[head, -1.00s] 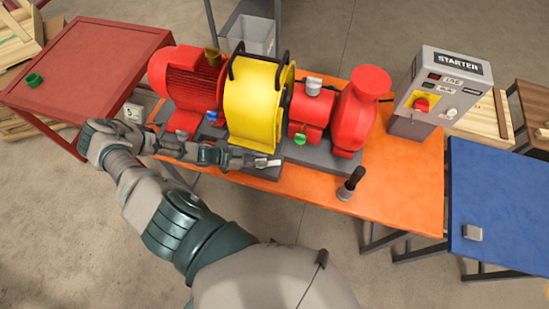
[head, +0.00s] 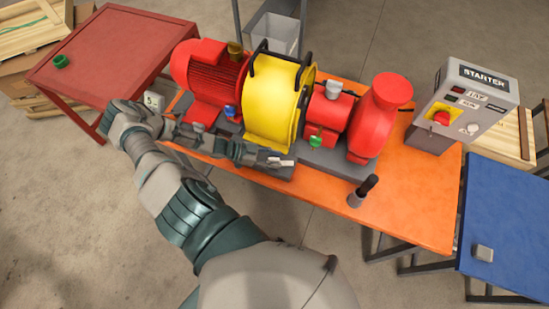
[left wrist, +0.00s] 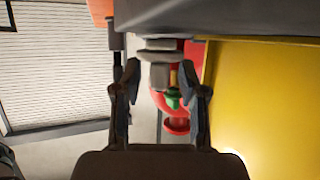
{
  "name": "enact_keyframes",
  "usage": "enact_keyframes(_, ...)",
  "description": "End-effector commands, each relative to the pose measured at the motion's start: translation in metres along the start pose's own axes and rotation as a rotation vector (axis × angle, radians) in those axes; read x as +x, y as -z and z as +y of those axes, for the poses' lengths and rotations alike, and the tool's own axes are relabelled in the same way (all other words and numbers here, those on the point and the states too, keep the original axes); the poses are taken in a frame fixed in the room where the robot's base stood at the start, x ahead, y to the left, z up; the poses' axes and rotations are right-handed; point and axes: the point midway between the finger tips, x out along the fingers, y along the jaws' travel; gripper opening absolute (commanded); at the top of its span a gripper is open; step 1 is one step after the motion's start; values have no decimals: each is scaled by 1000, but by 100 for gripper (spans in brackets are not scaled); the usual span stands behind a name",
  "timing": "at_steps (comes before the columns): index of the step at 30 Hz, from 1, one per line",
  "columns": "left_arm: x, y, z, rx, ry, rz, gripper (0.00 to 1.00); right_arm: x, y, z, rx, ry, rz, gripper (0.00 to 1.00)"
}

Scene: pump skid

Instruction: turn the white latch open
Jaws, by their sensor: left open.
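The white latch (head: 288,162) sits low at the front of the yellow guard (head: 270,105) on the pump skid. In the left wrist view the pale latch (left wrist: 159,72) shows between my fingertips. My left gripper (head: 271,160) reaches in from the left at the latch. Its two fingers (left wrist: 159,84) are open, one on each side of the latch, with a visible gap on both sides. Whether a finger touches it, I cannot tell. My right gripper is not in view.
The red motor (head: 208,80) and red pump (head: 378,115) flank the guard on the orange table (head: 418,210). A black-handled lever (head: 363,191) stands at the front edge. The grey starter box (head: 467,98) is at right, beside a blue table (head: 510,215).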

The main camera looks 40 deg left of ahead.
Motion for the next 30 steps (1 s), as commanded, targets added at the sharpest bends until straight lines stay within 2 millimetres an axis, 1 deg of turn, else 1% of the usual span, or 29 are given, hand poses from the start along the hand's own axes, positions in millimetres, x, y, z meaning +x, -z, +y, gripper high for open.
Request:
enact_keyframes(2, -8, -1, -1, 0, 1, -3, 42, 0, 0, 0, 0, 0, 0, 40)
enact_keyframes(5, -25, -2, -1, 0, 1, -6, 42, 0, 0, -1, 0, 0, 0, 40)
enact_keyframes(12, -79, -1, -1, 0, 1, -7, 42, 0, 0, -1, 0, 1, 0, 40)
enact_keyframes(16, -100, -1, -1, 0, 0, -5, 42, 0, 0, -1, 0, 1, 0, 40)
enact_keyframes(18, -108, -1, -1, 0, 0, -5, 42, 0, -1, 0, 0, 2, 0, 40)
enact_keyframes(21, -114, 0, -1, 0, -1, -3, 42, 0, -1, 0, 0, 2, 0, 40)
enact_keyframes(29, -115, 0, -1, -1, -1, -2, 42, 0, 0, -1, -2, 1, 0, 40)
enact_keyframes(30, -115, 0, -1, -1, -1, -2, 34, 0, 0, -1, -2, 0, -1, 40)
